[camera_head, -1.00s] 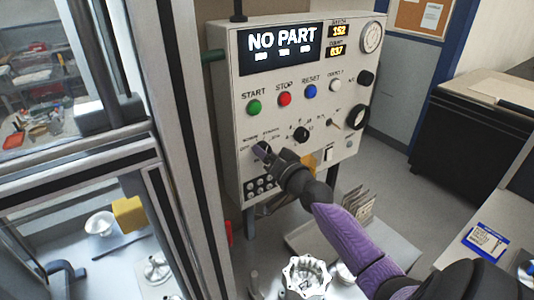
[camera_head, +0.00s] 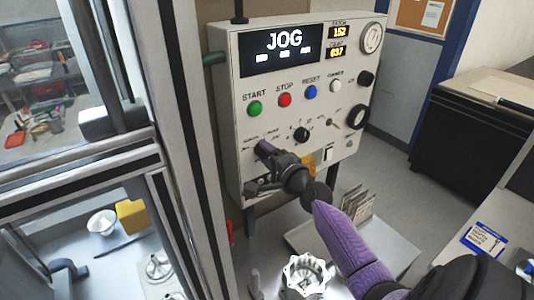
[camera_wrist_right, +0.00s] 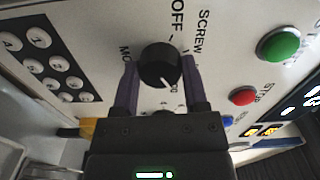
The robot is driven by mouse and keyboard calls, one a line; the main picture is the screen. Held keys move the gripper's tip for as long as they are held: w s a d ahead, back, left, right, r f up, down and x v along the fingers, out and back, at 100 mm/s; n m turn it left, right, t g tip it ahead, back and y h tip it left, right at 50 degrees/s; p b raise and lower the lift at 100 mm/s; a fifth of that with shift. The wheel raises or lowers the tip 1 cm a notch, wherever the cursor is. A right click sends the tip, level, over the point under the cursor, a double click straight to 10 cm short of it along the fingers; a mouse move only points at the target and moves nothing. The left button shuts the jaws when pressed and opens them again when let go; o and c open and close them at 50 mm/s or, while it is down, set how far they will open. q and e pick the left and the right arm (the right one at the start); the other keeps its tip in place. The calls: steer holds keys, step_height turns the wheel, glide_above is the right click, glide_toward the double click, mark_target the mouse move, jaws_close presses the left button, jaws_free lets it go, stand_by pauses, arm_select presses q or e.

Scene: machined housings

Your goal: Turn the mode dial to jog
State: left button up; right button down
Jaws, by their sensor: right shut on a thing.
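The control panel (camera_head: 232,110) stands in front of me, and its display (camera_head: 284,41) reads JOG. My right gripper (camera_head: 264,148) is at the panel's lower left and covers the mode dial in the head view. In the right wrist view the dial (camera_wrist_right: 160,66) is a round black knob with a white pointer line. The two purple fingers of the right gripper (camera_wrist_right: 160,85) sit on either side of it, shut on it. Labels OFF and SCREW show beside the dial; others are partly hidden by the fingers. My left gripper is not in view.
Green start (camera_head: 255,108), red stop (camera_head: 284,100) and blue reset (camera_head: 310,92) buttons sit above my gripper. A black knob (camera_head: 302,135) is to its right. A keypad (camera_wrist_right: 45,62) is close by. A metal frame post (camera_head: 190,150) stands left of the panel.

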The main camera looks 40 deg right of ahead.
steer(key=shift+m, duration=0.5)
steer(key=shift+c, duration=0.5)
jaws_free()
steer(key=shift+s, duration=0.1)
steer(key=shift+s, duration=0.4)
steer(key=s+a, duration=0.1)
steer(key=s, duration=0.8)
